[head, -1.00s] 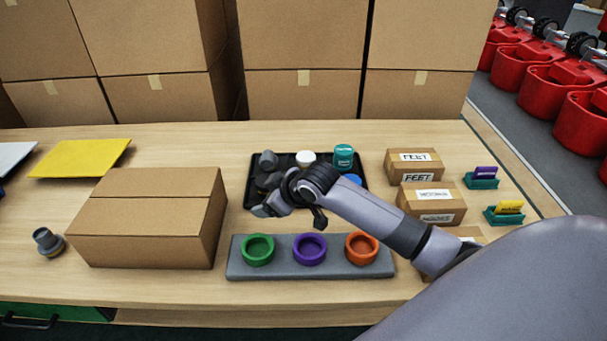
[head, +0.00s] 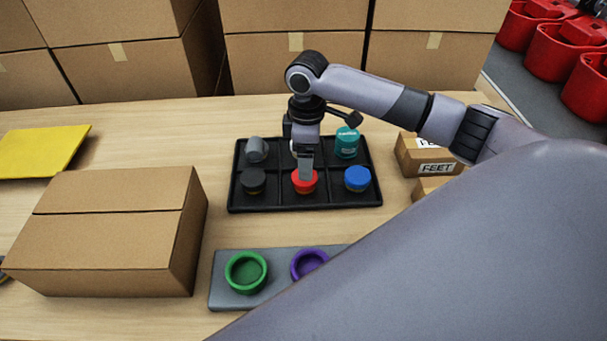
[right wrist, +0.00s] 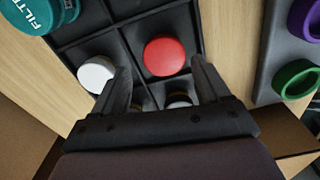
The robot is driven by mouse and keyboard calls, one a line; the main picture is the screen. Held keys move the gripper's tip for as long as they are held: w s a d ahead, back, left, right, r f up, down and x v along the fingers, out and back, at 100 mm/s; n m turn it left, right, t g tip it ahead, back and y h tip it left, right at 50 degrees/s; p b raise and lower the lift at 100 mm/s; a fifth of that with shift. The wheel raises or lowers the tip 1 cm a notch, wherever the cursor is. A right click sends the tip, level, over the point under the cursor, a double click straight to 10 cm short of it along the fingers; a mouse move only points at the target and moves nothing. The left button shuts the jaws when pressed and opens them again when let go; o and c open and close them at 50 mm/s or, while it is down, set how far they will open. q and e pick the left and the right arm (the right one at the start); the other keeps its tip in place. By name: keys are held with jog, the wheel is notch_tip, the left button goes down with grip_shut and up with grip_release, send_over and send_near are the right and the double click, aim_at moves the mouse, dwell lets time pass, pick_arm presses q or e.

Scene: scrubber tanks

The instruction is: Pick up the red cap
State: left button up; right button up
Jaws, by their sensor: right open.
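The red cap (head: 304,182) sits in the front middle compartment of the black tray (head: 236,206). It also shows in the right wrist view (right wrist: 164,56), just beyond the fingertips. My right gripper (head: 306,176) points down over the red cap, and its fingers hide part of it. In the right wrist view my right gripper (right wrist: 162,78) is open and empty, with one finger toward each side of the cap. I cannot tell if a finger touches it. My left gripper is not in view.
The tray also holds a blue cap (head: 357,178), a dark cap (head: 253,181), a grey part (head: 256,149), a teal container (head: 347,142) and a white cap (right wrist: 96,73). A large carton (head: 110,225) stands left. A grey holder with green (head: 246,272) and purple (head: 308,263) rings lies in front.

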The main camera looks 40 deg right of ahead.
aim_at(301, 188)
jog(key=f, duration=0.4)
jog(key=a+f, duration=0.1)
jog(key=f, duration=0.1)
jog(key=shift+f+b, duration=0.3)
jog(key=shift+b, duration=0.1)
jog(key=c, duration=0.7)
